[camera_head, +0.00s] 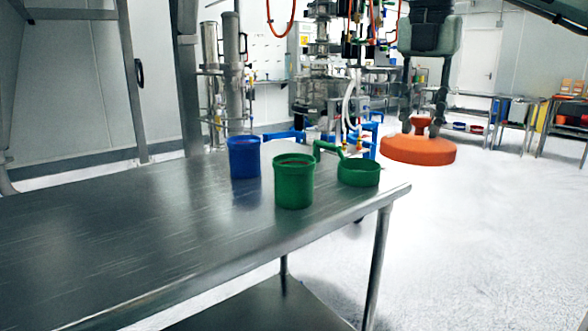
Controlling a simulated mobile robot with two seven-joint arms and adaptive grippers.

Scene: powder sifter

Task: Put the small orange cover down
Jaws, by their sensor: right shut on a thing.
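The orange cover (418,150) is a round disc with a small knob on top, in the right half of the head view. My right gripper (423,117) comes down from above and is shut on the cover's knob. The cover hangs about level, to the right of the metal table (120,230), and appears over the floor beyond the table's right corner. My left gripper is not in view.
A blue container (244,158), a green container (294,182) and a shallow green pan (358,172) with a handle stand near the table's right end. The table's left and middle are clear. Equipment with blue pipes stands behind.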

